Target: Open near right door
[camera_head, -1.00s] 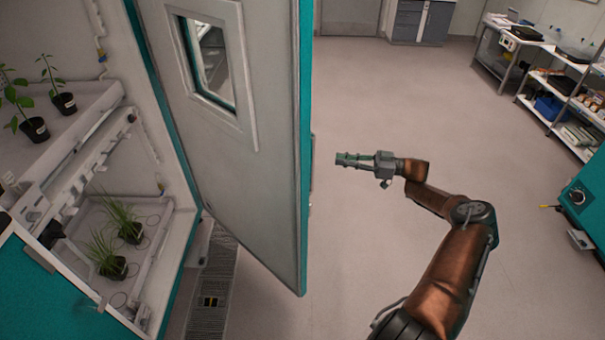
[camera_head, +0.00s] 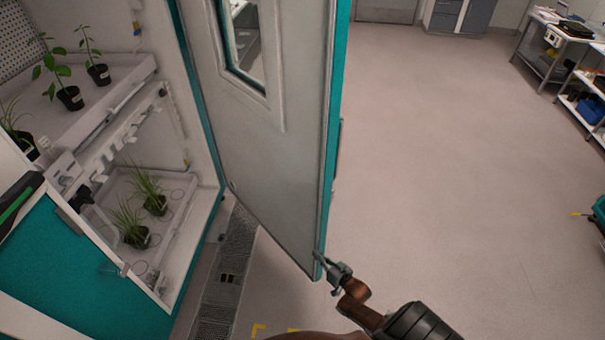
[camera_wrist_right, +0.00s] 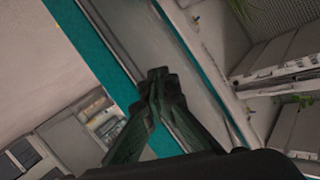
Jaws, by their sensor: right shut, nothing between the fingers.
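The near right door (camera_head: 265,160) is a grey panel with teal edges and a small window, and it stands swung open from the chamber. Its inner face shows in the head view, and the door also fills the middle of the right wrist view (camera_wrist_right: 192,55). My right gripper (camera_head: 318,256) is shut and empty at the door's lower free corner. In the right wrist view its closed fingers (camera_wrist_right: 157,78) overlap the door's edge; I cannot tell whether they touch it. My left gripper is not in view.
The open chamber (camera_head: 205,215) holds shelves with several potted plants (camera_head: 70,97). A floor grate (camera_head: 225,275) runs below the door. Shelving with equipment (camera_head: 590,85) stands at the far right. The floor (camera_head: 450,170) right of the door is clear.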

